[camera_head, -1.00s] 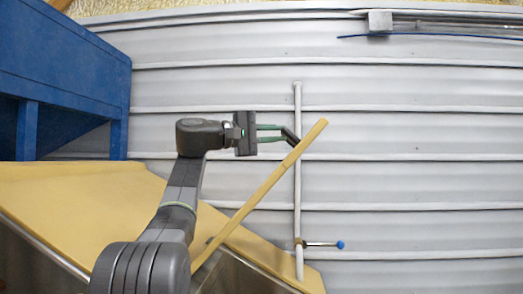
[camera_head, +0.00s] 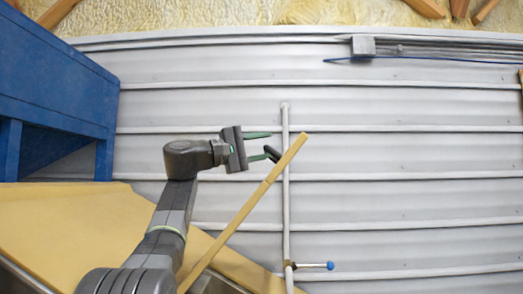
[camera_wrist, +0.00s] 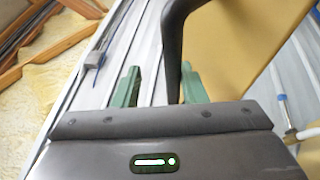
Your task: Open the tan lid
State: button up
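The tan lid (camera_head: 245,212) stands raised and tilted over the hopper, seen nearly edge-on in the head view. Its tan face (camera_wrist: 235,40) fills the upper right of the wrist view. A dark handle (camera_head: 272,153) sticks out from the lid near its upper end; in the wrist view the dark curved bar (camera_wrist: 172,40) runs down between my fingers, close to the right one. My gripper (camera_head: 268,145) is open, with its green fingers spread either side of the handle's end. In the wrist view my gripper (camera_wrist: 160,87) also shows its fingers apart.
The tan hopper top (camera_head: 70,225) lies at the lower left, below a blue frame (camera_head: 50,85). A ribbed grey wall (camera_head: 400,200) stands behind, with a vertical pipe (camera_head: 285,200) and a blue-tipped valve lever (camera_head: 318,265) right of the lid. Space farther right looks clear.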

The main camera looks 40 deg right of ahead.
jog(key=shift+w+f, duration=0.1)
jog(key=shift+f, duration=0.05)
jog(key=b+v, duration=0.3)
jog(key=v, duration=1.1)
jog(key=shift+d, duration=0.15)
jog(key=p+x, duration=0.3)
jog(key=x, duration=1)
jog(key=shift+d, duration=0.3)
jog(key=shift+s+d+f, duration=0.2)
jog(key=shift+s+d, duration=0.15)
jog(key=shift+d, duration=0.1)
jog(key=shift+w+a+r, duration=0.1)
jog(key=shift+w+a, duration=0.15)
jog(key=shift+a, duration=0.1)
